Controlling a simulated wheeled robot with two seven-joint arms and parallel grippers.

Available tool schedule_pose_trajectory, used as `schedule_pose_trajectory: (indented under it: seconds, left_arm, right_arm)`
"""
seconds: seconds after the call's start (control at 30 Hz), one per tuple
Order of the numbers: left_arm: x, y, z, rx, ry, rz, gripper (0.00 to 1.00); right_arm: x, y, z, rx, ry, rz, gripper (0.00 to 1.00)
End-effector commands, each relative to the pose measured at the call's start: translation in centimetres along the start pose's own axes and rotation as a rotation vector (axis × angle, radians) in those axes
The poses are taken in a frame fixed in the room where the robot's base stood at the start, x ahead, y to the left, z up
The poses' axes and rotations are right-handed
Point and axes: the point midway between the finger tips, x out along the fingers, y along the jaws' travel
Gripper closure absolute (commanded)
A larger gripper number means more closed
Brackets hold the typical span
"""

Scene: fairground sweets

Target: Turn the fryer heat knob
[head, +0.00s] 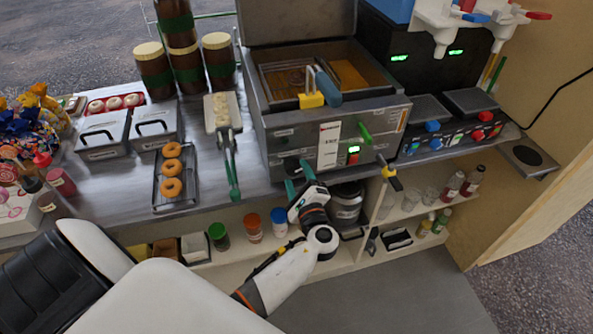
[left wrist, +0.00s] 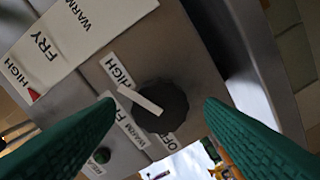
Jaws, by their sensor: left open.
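The fryer (head: 292,140) stands at the counter's front edge. Its heat knob (left wrist: 165,108) shows in the left wrist view as a dark round knob with a white pointer, which points up-left between the HIGH and FRY labels; WARM and OFF are lower. In the head view I cannot make the knob out near my gripper. My left gripper (head: 299,179) is open, its green fingers at the fryer's lower front. In the left wrist view its fingers (left wrist: 160,106) lie either side of the knob, with visible gaps; I see no contact. My right gripper is not in view.
Jars and a pot (head: 346,204) fill the shelf below.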

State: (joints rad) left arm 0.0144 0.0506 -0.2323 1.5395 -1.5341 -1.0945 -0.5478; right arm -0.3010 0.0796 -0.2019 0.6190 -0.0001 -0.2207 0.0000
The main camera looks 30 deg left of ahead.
Motion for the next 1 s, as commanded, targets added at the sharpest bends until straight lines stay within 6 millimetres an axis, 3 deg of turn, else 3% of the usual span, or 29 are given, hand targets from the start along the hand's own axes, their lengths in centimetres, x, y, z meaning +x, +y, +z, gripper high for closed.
schedule_pose_trajectory:
  seconds: [0.13, 0.47, 0.73, 1.0]
  left_arm:
    - [1.29, 0.01, -0.05, 0.000, 0.000, -0.001, 0.37]
    - [1.56, -0.06, -0.01, -0.001, -0.001, -0.001, 0.37]
    - [1.52, -0.06, 0.00, -0.001, -0.001, -0.001, 0.81]
    - [1.50, -0.25, 0.12, -0.030, -0.001, -0.002, 0.82]
  right_arm:
    - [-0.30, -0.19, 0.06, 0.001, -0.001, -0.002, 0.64]
    - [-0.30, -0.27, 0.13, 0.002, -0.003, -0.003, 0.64]
    - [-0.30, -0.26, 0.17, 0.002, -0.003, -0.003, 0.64]
    - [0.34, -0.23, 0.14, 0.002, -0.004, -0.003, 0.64]
